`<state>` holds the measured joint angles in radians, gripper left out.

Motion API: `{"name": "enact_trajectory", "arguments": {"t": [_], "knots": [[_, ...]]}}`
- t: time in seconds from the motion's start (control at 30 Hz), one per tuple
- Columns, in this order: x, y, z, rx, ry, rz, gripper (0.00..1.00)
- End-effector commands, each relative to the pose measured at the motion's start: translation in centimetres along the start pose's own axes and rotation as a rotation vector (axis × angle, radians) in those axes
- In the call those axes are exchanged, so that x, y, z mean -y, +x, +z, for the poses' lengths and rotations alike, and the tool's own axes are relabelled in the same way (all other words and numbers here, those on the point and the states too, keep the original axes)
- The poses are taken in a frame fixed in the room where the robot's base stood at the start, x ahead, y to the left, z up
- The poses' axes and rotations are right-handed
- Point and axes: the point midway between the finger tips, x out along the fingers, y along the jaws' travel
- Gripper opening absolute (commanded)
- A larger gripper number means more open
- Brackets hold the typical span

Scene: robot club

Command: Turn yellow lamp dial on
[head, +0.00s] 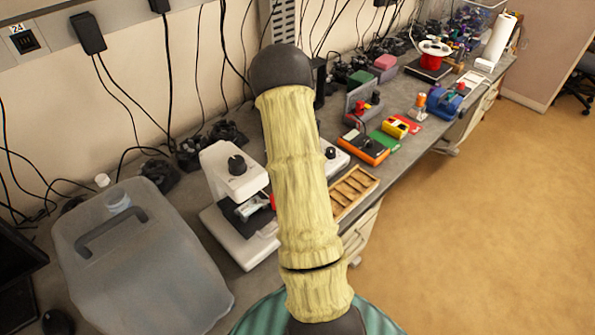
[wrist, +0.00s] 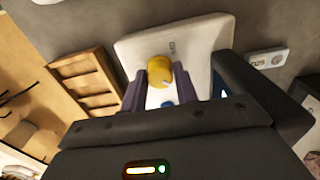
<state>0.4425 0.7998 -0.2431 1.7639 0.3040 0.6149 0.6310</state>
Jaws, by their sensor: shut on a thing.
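The yellow lamp dial (wrist: 160,70) is a round knob on a white panel (wrist: 198,33) in the wrist view. My gripper (wrist: 159,81) has its two dark fingers on either side of the dial and is shut on it. A small white mark shows on the dial's face. A blue spot (wrist: 167,103) shows on the panel just below the dial, partly hidden by my gripper. In the head view my arm hides the gripper and the dial. Whether the lamp is lit cannot be seen.
A wooden compartment tray (head: 357,187) lies beside the panel. A small white device with a display (wrist: 267,60) sits right of the panel. Cables hang along the wall.

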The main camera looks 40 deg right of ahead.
Motion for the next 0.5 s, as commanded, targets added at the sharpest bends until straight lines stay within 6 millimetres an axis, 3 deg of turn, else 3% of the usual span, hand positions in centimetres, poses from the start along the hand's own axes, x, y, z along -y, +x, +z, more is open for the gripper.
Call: {"name": "enact_trajectory", "arguments": {"t": [0.43,0.47,0.5], "knots": [[0.09,-0.07,-0.03,-0.001,0.014,-0.002,0.07],[0.09,-0.07,-0.03,-0.001,0.014,-0.002,0.33],[0.08,-0.07,-0.03,-0.001,0.014,-0.002,0.41]]}}
